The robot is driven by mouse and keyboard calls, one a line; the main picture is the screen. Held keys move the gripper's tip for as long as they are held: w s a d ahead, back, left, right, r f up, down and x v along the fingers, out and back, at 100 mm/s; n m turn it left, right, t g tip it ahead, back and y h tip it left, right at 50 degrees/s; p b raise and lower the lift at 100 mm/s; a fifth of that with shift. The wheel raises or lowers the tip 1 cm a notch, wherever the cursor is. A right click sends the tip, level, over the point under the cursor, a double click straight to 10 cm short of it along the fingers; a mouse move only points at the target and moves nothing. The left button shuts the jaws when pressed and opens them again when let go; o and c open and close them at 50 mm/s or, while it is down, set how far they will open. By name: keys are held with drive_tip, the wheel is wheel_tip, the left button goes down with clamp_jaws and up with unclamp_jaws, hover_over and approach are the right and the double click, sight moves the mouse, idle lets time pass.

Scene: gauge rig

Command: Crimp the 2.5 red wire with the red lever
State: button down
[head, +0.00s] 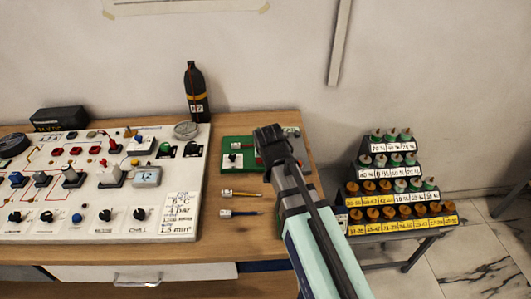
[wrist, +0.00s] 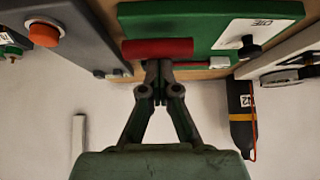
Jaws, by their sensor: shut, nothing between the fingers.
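The green crimp board (head: 230,163) lies on the wooden table right of the white panel; it also shows in the wrist view (wrist: 200,17). The red lever's thick handle (wrist: 157,48) lies across the board's edge in the wrist view. A thin red wire (wrist: 190,65) with a white tag runs beside it; in the head view the red wire's tag (head: 236,146) shows left of my gripper. My gripper (wrist: 158,72) is shut and empty, its fingertips close to the lever handle; I cannot tell whether they touch. In the head view my gripper (head: 270,140) hides the lever.
A yellow wire (head: 240,193) and a blue wire (head: 240,212) lie in front of the board. A black bottle (head: 196,93) stands behind. The panel (head: 120,170) with knobs fills the left. Racks of labelled weights (head: 395,188) stand on a side table to the right.

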drive_tip(key=shift+w+a+r+p, duration=0.15)
drive_tip(key=shift+r+p, duration=0.1)
drive_tip(key=shift+r, duration=0.3)
drive_tip(key=shift+w+d+r+p, duration=0.1)
drive_tip(key=shift+w+r+p, duration=0.15)
drive_tip(key=shift+r, duration=0.25)
drive_tip(key=shift+w+a+r+p, duration=0.1)
drive_tip(key=shift+r+p, duration=0.15)
drive_tip(key=shift+r, duration=0.3)
drive_tip(key=s+r+b, duration=0.1)
drive_tip(key=s+r, duration=0.1)
drive_tip(key=s, duration=0.6)
drive_tip(key=shift+s+d+r+b, duration=0.25)
drive_tip(key=shift+d+r+b, duration=0.1)
drive_tip(key=shift+d, duration=0.1)
